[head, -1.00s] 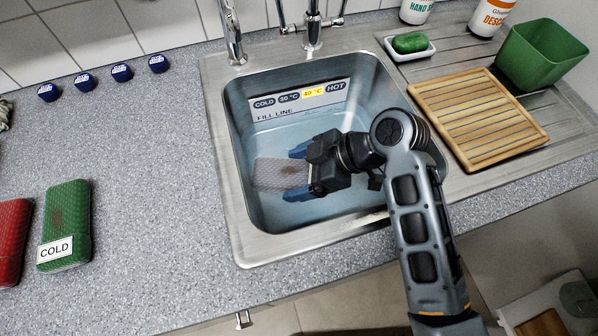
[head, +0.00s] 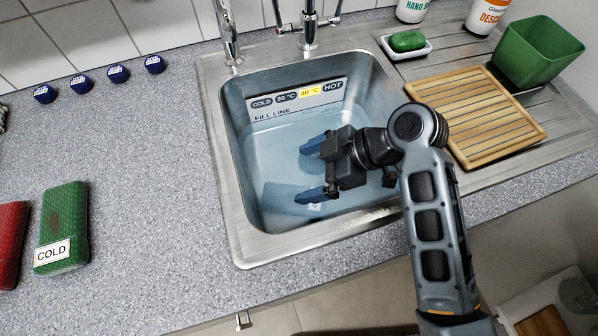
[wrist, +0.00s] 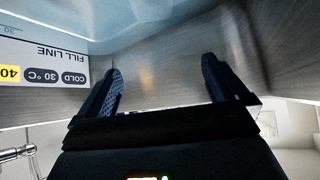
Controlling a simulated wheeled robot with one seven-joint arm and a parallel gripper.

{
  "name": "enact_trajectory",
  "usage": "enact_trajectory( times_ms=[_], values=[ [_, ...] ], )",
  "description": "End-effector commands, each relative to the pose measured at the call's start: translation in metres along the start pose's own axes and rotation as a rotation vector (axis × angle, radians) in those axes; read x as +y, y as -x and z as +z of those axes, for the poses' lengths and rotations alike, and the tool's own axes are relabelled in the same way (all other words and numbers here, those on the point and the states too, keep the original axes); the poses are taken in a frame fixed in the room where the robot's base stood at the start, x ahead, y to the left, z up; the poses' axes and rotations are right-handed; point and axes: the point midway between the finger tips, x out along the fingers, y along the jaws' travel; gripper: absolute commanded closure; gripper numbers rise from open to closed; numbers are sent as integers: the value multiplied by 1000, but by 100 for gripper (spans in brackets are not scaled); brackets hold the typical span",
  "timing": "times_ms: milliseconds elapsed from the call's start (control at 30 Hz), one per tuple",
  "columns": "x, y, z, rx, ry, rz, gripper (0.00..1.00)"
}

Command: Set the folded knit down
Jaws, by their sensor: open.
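My gripper (head: 306,172) is open over the water in the sink (head: 245,215), its two blue fingers spread apart with nothing between them. The wrist view also shows the open, empty fingers (wrist: 162,80) against the sink's metal wall. The greyish-pink folded knit cannot be made out in either current view. A darker patch shows in the water around the fingers, and a small pale mark lies by the nearer finger; I cannot tell what they are. The temperature sign (head: 297,98), with 40 °C in yellow, is on the sink's back wall above the fill line.
Several blue caps (head: 118,74) line the back. A wooden rack (head: 475,115), green bin (head: 537,55) and soap dish (head: 407,48) are at right.

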Motion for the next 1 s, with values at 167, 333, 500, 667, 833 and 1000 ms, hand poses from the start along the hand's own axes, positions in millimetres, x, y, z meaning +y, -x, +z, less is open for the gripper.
enact_trajectory(
  times_ms=[167, 333, 500, 667, 833, 1000],
  values=[
    [1, 38, 0, 1, -1, 5, 0],
    [1, 66, 0, 0, 0, 3, 0],
    [1, 80, 0, 0, 0, 2, 0],
    [0, 84, 0, -1, -1, 0, 0],
    [0, 83, 0, 0, -1, 0, 0],
    [0, 83, 0, 0, -1, 0, 0]
  ],
)
